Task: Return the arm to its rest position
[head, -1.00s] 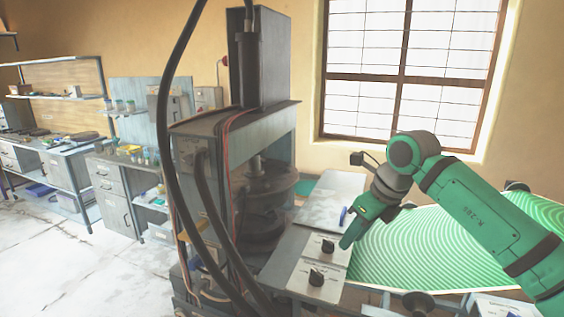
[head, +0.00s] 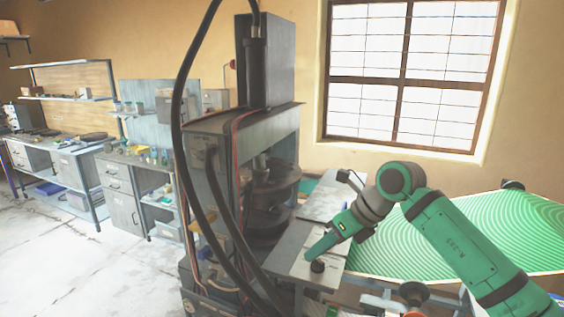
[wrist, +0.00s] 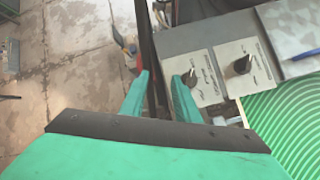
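My green arm reaches in from the right in the head view. My gripper (head: 308,256) points down and left over the press's control panels. In the wrist view its two fingers (wrist: 160,78) are apart with nothing held between them. The right fingertip overlaps the picture close to one black knob (wrist: 190,78); I cannot tell whether it touches. A second black knob (wrist: 241,65) sits on the light panel to the right. In the head view one knob (head: 317,265) shows just below the fingertips, and the other is hidden behind my gripper.
The tall grey press (head: 270,120) stands left of my gripper, with thick black hoses (head: 178,120) hanging in front. A green striped surface (head: 470,235) lies under my arm at the right. Workbenches (head: 120,185) stand at the far left, with open floor (head: 70,260) before them.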

